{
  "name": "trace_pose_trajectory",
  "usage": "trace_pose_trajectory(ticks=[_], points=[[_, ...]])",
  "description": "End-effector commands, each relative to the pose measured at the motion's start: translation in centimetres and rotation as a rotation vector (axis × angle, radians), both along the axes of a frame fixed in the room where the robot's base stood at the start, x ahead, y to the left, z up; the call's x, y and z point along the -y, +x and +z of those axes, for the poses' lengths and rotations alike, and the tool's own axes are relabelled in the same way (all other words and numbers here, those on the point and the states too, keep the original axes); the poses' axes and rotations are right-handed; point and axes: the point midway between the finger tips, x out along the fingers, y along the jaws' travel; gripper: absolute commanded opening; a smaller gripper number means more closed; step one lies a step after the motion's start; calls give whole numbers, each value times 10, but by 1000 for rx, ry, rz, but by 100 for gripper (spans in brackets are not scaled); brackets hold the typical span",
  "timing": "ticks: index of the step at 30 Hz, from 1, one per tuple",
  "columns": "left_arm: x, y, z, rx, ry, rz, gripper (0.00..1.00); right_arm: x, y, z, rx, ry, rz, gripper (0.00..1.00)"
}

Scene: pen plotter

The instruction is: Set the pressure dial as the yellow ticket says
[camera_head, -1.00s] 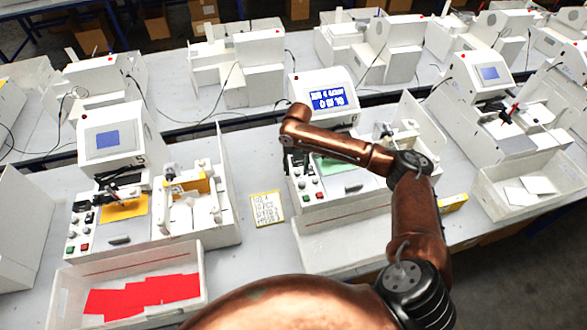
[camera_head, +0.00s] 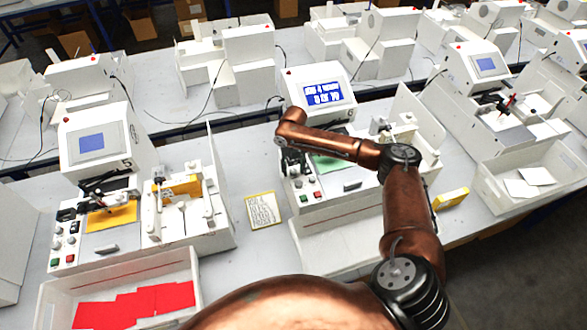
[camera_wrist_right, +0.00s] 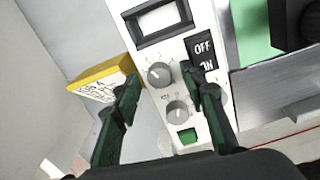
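My right gripper (camera_wrist_right: 160,82) is open over the control panel, one finger on each side of the upper grey dial (camera_wrist_right: 158,75). I cannot tell whether the fingers touch it. A second grey dial (camera_wrist_right: 178,112) sits just below. Small scale marks surround the dials; which is the pressure dial is not readable. In the head view the right gripper (camera_head: 291,160) is at the panel's left edge, partly hidden by my arm. The yellow-edged ticket (camera_head: 262,210) lies on the table left of the machine; it also shows in the wrist view (camera_wrist_right: 100,82). Its writing is too small to read. My left gripper is out of view.
The OFF/ON switch (camera_wrist_right: 203,55) is close by the right finger, and a green button (camera_wrist_right: 187,136) is below the dials. The plotter's lit blue screen (camera_head: 323,93) stands behind my arm. A similar plotter (camera_head: 95,145) stands at left, with a tray of red sheets (camera_head: 130,305).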

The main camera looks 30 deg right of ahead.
Motion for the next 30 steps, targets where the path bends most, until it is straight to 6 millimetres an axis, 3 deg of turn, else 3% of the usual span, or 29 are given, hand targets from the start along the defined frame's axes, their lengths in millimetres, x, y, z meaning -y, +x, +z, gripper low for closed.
trace_pose_trajectory(ticks=[8, 25, 30], points=[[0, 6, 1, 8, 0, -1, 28, 0, 0, -3, 0, 0, 0, 39], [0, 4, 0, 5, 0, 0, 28, 0, 0, -2, 0, -1, 0, 0], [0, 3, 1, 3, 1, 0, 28, 1, 0, -2, 0, -1, -4, 0]])
